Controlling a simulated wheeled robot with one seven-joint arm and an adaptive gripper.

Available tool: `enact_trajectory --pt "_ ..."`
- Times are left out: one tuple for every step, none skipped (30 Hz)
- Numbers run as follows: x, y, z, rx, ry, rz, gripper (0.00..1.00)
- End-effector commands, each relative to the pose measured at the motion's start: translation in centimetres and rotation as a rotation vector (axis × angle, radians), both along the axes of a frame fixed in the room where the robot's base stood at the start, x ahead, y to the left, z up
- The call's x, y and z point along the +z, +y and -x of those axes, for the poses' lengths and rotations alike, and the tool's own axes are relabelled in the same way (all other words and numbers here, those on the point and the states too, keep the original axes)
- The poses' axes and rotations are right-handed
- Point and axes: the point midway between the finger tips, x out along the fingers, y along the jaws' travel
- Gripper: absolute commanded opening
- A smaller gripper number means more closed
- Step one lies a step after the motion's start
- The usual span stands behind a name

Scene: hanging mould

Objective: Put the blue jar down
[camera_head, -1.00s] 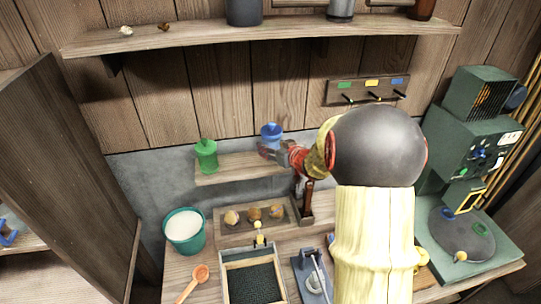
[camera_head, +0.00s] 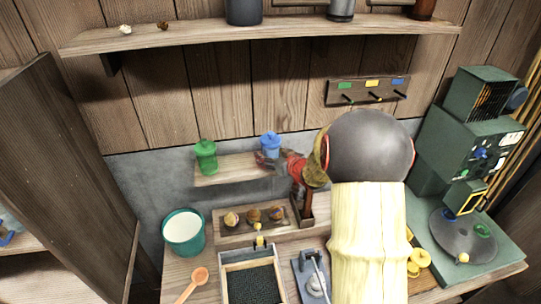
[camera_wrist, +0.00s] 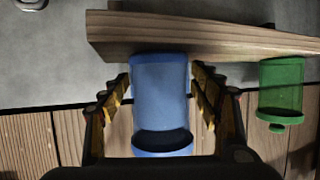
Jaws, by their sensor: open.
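The blue jar (camera_head: 270,142) stands upright on the right part of the small wall shelf (camera_head: 232,170). In the wrist view, which is upside down, the jar (camera_wrist: 160,92) has its base against the shelf board (camera_wrist: 215,36). My gripper (camera_head: 266,160) reaches in from the right at the jar. In the wrist view its two fingers (camera_wrist: 161,78) are spread, one on each side of the jar, with narrow gaps. The gripper partly hides the jar's lower part in the head view.
A green jar (camera_head: 206,158) stands on the same shelf, left of the blue jar with clear board between. A long shelf (camera_head: 200,38) runs above. Below are a teal bucket (camera_head: 170,247), a wooden tray (camera_head: 226,237) with several round things, and a green machine (camera_head: 470,150) at right.

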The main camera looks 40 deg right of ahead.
Motion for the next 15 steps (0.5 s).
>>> enact_trajectory --pt "0.0 0.0 0.0 0.0 0.0 0.0 0.66" --pt "0.0 0.0 0.0 0.0 0.0 0.0 0.66" --pt "0.0 0.0 0.0 0.0 0.0 0.0 0.66" --pt "0.0 0.0 0.0 0.0 0.0 0.0 0.66" --pt "0.0 0.0 0.0 0.0 0.0 0.0 0.66" --pt "0.0 0.0 0.0 0.0 0.0 0.0 0.66" --pt "0.0 0.0 0.0 0.0 0.0 0.0 0.66" --pt "0.0 0.0 0.0 0.0 0.0 0.0 0.66" --pt "0.1 0.0 0.0 0.0 0.0 0.0 0.66" --pt "0.2 0.0 0.0 0.0 -0.001 0.0 0.66" --pt "0.4 0.0 0.0 0.0 -0.001 0.0 0.66" --pt "0.6 0.0 0.2 -0.001 -0.001 0.001 0.66" --pt "0.7 0.0 0.5 -0.002 -0.001 0.001 0.66" --pt "0.9 0.0 0.9 -0.002 -0.002 0.001 0.66" --pt "1.1 0.0 1.4 -0.002 -0.002 0.001 0.66"
